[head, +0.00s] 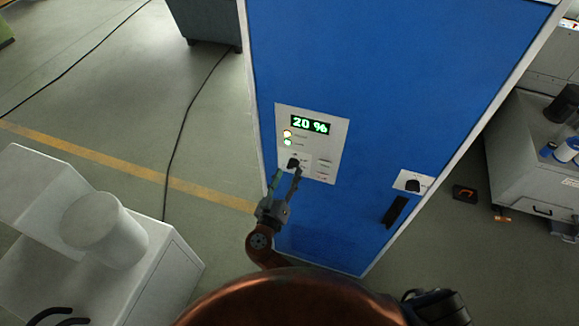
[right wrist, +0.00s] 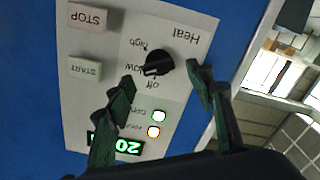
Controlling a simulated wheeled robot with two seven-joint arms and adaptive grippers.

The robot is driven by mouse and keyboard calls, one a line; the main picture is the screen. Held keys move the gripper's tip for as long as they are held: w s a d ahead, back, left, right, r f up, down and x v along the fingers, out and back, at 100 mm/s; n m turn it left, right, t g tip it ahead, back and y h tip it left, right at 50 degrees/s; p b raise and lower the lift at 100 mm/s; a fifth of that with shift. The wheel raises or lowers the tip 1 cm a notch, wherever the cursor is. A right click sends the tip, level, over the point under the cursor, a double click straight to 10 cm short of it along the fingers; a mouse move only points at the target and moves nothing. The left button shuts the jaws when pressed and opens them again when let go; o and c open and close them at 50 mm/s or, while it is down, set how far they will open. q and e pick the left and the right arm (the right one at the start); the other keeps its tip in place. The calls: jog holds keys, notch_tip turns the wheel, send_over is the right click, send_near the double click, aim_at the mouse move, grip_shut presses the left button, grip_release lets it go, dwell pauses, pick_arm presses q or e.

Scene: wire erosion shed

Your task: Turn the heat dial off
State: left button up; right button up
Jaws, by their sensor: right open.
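The heat dial (right wrist: 158,64) is a black knob on a white panel (right wrist: 110,30), which appears upside down in the right wrist view. High, low and off labels surround it; its exact setting is unclear. In the head view the dial (head: 293,163) sits low on the panel of a blue cabinet (head: 380,70). My right gripper (head: 286,177) is open in front of it. In the right wrist view the gripper's two fingertips (right wrist: 162,80) lie either side of the dial, with no clear contact. My left gripper is not in view.
The display (head: 310,124) reads 20 %, with two lit lamps below. START (right wrist: 85,68) and STOP (right wrist: 87,16) buttons are beside the dial. A black handle (head: 395,211) is on the cabinet's right. A white cylinder (head: 103,230) stands on a white unit at left.

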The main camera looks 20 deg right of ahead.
aim_at(291, 167)
jog(key=shift+p+x, duration=0.4)
jog(key=shift+x, duration=1.2)
jog(key=shift+s, duration=0.1)
jog(key=shift+c, duration=0.2)
jog(key=shift+a+f, duration=0.1)
jog(key=c, duration=1.1)
